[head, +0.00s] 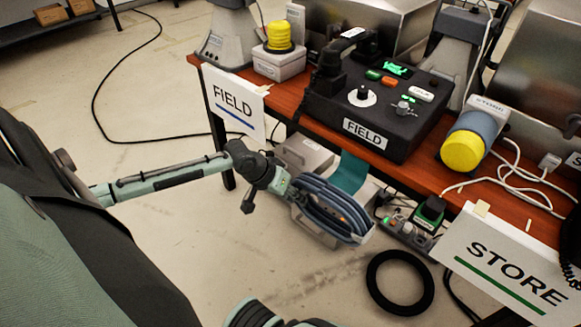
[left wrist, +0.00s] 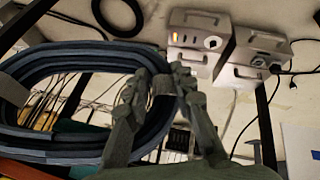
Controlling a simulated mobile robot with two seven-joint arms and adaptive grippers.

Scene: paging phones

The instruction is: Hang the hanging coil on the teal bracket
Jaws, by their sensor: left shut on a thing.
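The hanging coil (head: 335,205) is a blue-grey loop of cable bound with bands. My left gripper (head: 284,185) is shut on its left side and holds it above the floor, in front of the table's edge. The teal bracket (head: 348,172) shows as a flat strip below the table edge, just behind and above the coil; its lower part is hidden by the coil. In the left wrist view the coil (left wrist: 100,52) fills the left side, with my fingers (left wrist: 162,88) closed over its right end. My right gripper is not in view.
The wooden table (head: 290,108) carries a black FIELD phone (head: 375,95), a yellow beacon (head: 279,38) and a yellow-capped cylinder (head: 472,138). FIELD (head: 234,100) and STORE (head: 505,262) signs hang on its front. A black ring (head: 372,283) and grey boxes lie on the floor below.

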